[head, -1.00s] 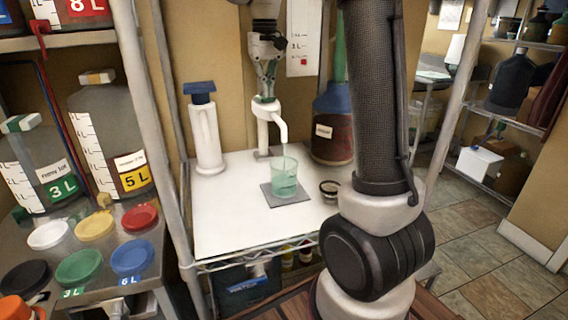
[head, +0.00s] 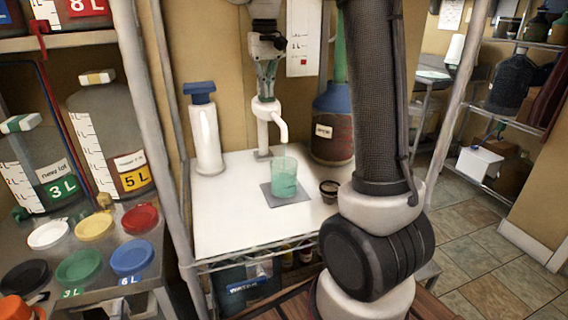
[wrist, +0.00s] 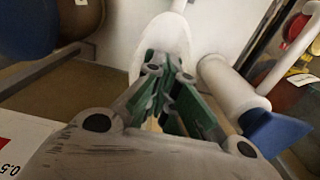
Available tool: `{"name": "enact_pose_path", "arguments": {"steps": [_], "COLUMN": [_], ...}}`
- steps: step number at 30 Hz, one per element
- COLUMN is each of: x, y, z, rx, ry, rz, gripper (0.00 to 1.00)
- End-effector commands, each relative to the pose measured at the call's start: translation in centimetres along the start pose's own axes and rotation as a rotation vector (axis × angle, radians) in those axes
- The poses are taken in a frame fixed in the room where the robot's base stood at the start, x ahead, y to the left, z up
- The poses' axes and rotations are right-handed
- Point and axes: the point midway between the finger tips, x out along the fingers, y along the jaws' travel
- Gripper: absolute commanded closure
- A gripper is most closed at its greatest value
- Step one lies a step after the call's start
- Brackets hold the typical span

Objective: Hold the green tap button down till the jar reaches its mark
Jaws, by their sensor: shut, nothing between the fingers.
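The white tap (head: 270,110) stands at the back of the white table, its spout pointing down over the jar. The clear jar (head: 284,178) stands on a grey square pad (head: 272,197) and holds green-tinted liquid; its mark is too small to read. No stream shows below the spout. My gripper (head: 266,92) is shut and empty, pointing down directly above the tap's top. The wrist view shows its closed fingers (wrist: 165,75) in front of the white tap body (wrist: 163,40). The green button is not distinguishable there, and I cannot tell whether the fingertips touch it.
A white pump bottle with a blue top (head: 205,130) stands left of the tap. A large blue and brown jug (head: 332,125) stands to the right. A small dark-rimmed cup (head: 329,190) is right of the jar. The table's front left is clear.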

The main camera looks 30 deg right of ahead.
Motion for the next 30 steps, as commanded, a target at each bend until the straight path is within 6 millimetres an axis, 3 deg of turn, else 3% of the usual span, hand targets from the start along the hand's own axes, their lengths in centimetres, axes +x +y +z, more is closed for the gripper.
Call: {"name": "enact_pose_path", "arguments": {"steps": [14, 24, 30], "x": [-0.1, -4.7, -6.0], "y": [0.0, 0.0, 0.0], "z": [0.0, -0.1, 0.0], "rx": [0.000, 0.000, 0.000], "ry": [-0.001, 0.002, 0.000], "rz": [0.000, -0.001, 0.000], "gripper": [1.00, 1.00, 1.00]}}
